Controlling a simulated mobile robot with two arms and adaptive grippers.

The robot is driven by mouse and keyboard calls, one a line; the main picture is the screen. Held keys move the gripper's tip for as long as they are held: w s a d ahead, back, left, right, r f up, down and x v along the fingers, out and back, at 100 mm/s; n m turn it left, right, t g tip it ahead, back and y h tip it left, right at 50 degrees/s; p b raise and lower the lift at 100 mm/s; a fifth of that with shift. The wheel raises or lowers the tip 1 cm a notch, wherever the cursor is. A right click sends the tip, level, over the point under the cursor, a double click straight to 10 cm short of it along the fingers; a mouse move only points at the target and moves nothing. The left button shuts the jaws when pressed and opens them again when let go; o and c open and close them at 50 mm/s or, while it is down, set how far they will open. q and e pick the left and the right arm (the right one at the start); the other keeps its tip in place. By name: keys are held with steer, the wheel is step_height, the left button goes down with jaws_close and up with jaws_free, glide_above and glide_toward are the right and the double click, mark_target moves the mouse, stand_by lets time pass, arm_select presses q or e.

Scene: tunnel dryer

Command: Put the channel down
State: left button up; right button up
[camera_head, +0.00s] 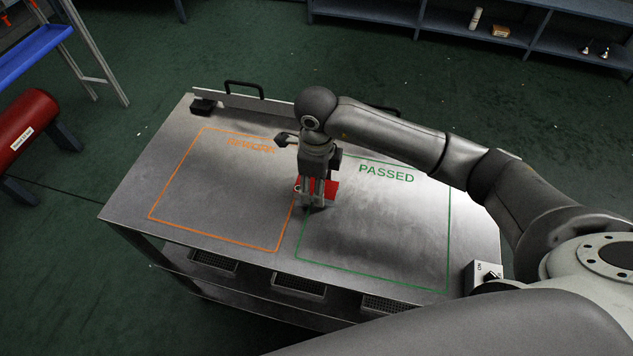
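The channel (331,188) is a small red piece at the upper left part of the green PASSED outline (449,235). My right gripper (313,204) points down at it from above, and its fingers hide much of it. Red shows beside and between the fingers, which look closed on it. It is at or just above the table top (225,187); I cannot tell whether it touches. My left gripper is not in view.
An orange outline (165,182) lies to the left, its label partly hidden. A pale rail (240,101) with black handles runs along the back edge. A switch box (485,273) sits at the right front corner. The PASSED area's middle is clear.

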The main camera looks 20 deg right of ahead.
steer(key=shift+o, duration=0.9)
steer(key=shift+r, duration=0.1)
steer(key=shift+r, duration=0.25)
step_height(320, 180, up, 12)
steer(key=b, duration=0.1)
steer(key=shift+f, duration=0.15)
